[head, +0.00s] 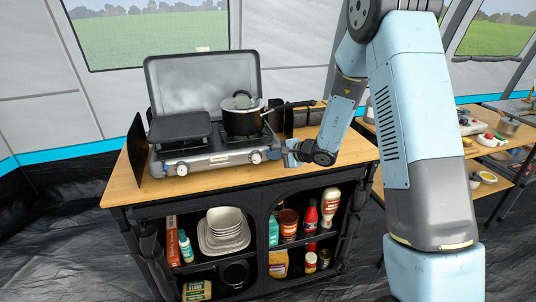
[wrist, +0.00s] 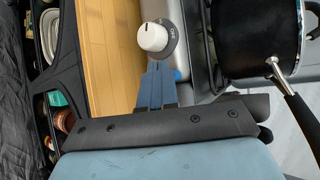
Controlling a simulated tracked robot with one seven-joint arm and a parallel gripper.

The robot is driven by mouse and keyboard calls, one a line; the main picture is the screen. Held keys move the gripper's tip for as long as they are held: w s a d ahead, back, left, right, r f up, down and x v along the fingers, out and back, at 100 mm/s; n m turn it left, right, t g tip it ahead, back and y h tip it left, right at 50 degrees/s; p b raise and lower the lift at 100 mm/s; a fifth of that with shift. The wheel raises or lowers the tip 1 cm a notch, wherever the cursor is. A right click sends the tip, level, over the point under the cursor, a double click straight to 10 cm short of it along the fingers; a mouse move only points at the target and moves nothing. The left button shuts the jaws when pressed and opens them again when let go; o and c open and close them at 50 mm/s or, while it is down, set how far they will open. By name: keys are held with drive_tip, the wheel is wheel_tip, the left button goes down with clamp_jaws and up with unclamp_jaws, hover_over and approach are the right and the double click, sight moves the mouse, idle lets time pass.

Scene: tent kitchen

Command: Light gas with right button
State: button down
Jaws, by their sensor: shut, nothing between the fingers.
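The two-burner gas stove (head: 218,156) stands on the wooden counter with its grey lid raised. Its right knob (head: 256,157) is white and round, on the front panel. It also shows in the wrist view (wrist: 153,37), just beyond my fingertips. The left knob (head: 182,169) is on the same panel. My gripper (head: 287,153) is just to the right of the right knob. In the wrist view my blue fingers (wrist: 160,68) are shut and empty, pointing at the knob. I cannot tell whether they touch it. No flame is visible.
A black lidded pot (head: 242,115) sits on the right burner, its handle (head: 289,106) reaching right above my gripper. A dark griddle (head: 180,127) covers the left burner. The wooden counter (head: 345,155) is clear in front. Shelves below hold bowls (head: 224,229) and bottles.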

drive_tip(key=shift+w, duration=0.15)
idle(0.6)
drive_tip(key=shift+s+d, duration=0.2)
drive_tip(key=shift+s, duration=0.6)
drive_tip(key=shift+s, duration=0.1)
drive_tip(key=shift+s+d, duration=0.25)
drive_tip(key=shift+s, duration=0.5)
drive_tip(key=shift+s+d, duration=0.2)
drive_tip(key=shift+s, duration=0.6)
drive_tip(key=shift+s+d, duration=0.25)
drive_tip(key=shift+s, duration=0.5)
